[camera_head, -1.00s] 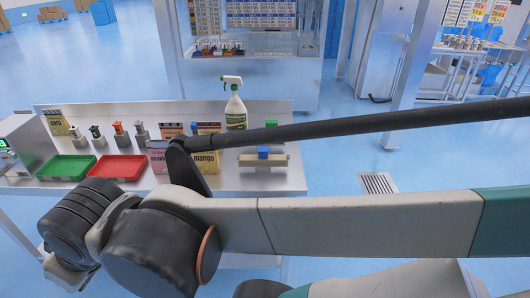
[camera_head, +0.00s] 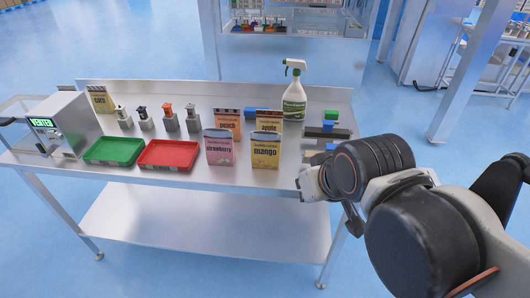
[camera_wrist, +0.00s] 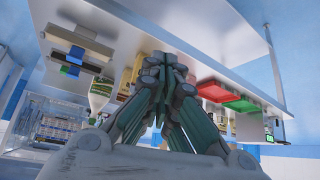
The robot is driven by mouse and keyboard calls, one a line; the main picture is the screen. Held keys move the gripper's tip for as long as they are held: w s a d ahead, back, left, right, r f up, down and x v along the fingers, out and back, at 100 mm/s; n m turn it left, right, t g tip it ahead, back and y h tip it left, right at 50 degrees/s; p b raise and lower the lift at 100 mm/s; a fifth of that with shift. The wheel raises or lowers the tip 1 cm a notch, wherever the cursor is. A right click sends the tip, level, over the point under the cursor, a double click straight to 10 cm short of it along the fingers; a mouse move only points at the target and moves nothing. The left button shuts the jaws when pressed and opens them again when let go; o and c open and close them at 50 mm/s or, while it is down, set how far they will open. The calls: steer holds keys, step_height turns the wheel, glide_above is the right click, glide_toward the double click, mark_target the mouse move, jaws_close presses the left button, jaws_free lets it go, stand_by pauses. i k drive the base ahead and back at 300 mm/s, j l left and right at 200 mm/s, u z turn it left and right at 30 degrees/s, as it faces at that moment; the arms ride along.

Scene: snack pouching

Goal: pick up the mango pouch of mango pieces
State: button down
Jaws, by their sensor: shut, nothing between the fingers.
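The mango pouch (camera_head: 265,153) is yellow and stands upright near the front of the metal table, its label facing me. The pink strawberry pouch (camera_head: 219,150) stands just left of it. The apple pouch (camera_head: 269,121) and peach pouch (camera_head: 227,122) stand behind. My gripper (camera_wrist: 165,66) is shut and empty in the wrist view. In the head view my wrist is at the table's right front edge, to the right of the mango pouch and apart from it; the fingers are not clear there. In the tilted wrist view my fingers partly hide the pouches.
A corn pouch (camera_head: 101,98), several stamp-like tools and a spray bottle (camera_head: 294,98) stand behind. The front strip is clear.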

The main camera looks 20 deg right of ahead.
mark_target(265, 146)
steer(key=j+z, duration=0.85)
steer(key=k+j+z, duration=0.2)
steer(key=j+z, duration=0.2)
